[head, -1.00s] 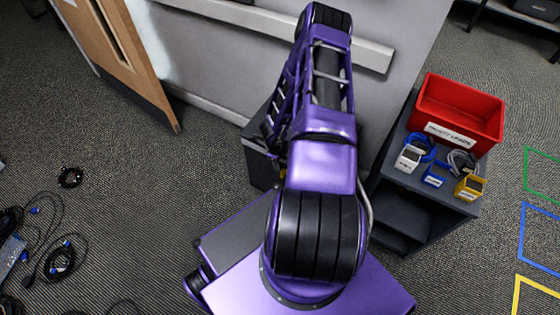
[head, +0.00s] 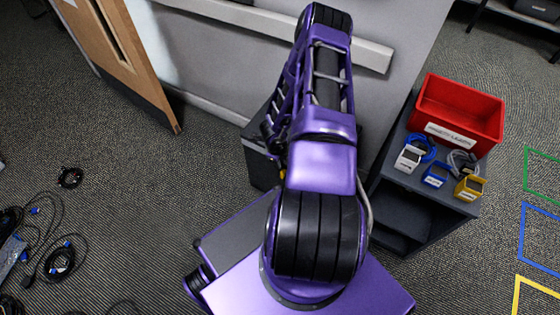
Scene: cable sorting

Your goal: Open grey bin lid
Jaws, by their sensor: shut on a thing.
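A dark grey bin (head: 261,166) stands on the carpet against the pale wall, left of my purple arm. Only its left side and part of its top edge show. My arm covers the rest, so I cannot tell how far its lid is open. My forearm comes down from the raised elbow toward the bin, and its lower end meets the top of the bin in the picture. My gripper's fingers are hidden behind my arm, and their contact with the lid cannot be seen.
Right of my arm, a dark cabinet (head: 424,215) carries a red bin (head: 458,108), cables and small white, blue and yellow holders. A wooden door (head: 118,55) stands at upper left. Loose cables (head: 60,258) lie on the floor at left. Coloured floor outlines (head: 540,232) are at right.

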